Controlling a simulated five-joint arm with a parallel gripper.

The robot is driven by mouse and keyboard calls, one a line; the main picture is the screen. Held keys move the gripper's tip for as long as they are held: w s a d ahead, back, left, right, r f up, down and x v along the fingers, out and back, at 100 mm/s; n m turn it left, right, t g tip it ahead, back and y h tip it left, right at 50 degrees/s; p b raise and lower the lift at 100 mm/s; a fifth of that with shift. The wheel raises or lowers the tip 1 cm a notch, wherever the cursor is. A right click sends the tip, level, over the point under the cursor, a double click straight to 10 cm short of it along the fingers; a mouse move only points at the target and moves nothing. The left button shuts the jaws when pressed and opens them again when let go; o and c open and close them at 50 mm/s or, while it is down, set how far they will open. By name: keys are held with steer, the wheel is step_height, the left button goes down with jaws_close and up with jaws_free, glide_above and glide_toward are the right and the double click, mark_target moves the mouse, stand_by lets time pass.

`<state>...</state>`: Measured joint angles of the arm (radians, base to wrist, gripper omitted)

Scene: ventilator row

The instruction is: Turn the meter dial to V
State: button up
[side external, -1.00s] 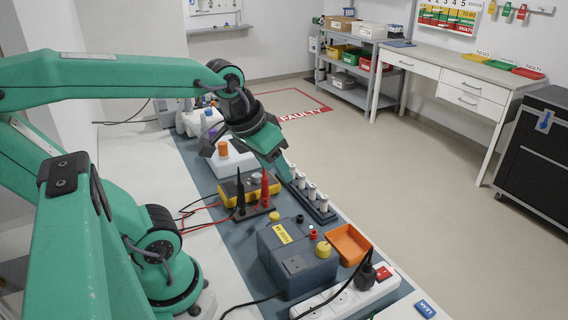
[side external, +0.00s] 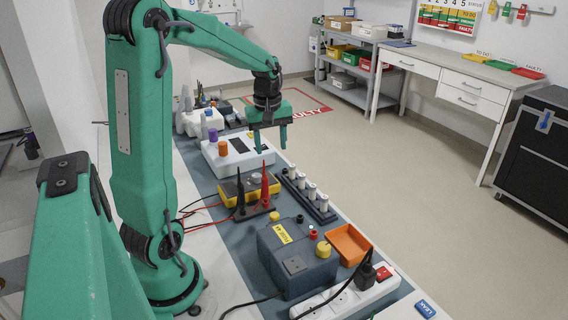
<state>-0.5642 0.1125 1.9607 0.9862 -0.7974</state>
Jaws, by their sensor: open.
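The meter (side external: 231,187) is a yellow-edged box with a dark face, lying on the grey-blue mat just left of the middle. Its dial is small and partly hidden behind the upright red probe (side external: 265,186) and black probe (side external: 240,193). I cannot read the dial's pointer or the V mark. My gripper (side external: 270,145) is open and empty, fingers pointing down. In the picture it is above and beyond the meter, near the right end of the white box (side external: 222,164), apart from the meter.
The white box has orange and purple knobs. A rack of white cylinders (side external: 310,195) stands right of the meter. A grey box (side external: 297,262), orange tray (side external: 349,243) and white power strip (side external: 347,298) are nearer the camera. Red and black leads trail left of the meter.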

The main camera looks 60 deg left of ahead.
mark_target(257, 175)
steer(key=a+f+n, duration=0.1)
steer(key=a+f, duration=0.1)
steer(key=a+f+n, duration=0.2)
steer(key=a, duration=0.1)
steer(key=a+f+n+g, duration=0.1)
steer(key=a, duration=0.2)
steer(key=shift+s+a+f+n+h, duration=0.1)
steer(key=shift+s+f+n+h, duration=0.2)
steer(key=shift+s+f+h, duration=0.1)
steer(key=shift+s+f, duration=0.15)
steer(key=shift+f, duration=3.75)
steer(key=c, duration=1)
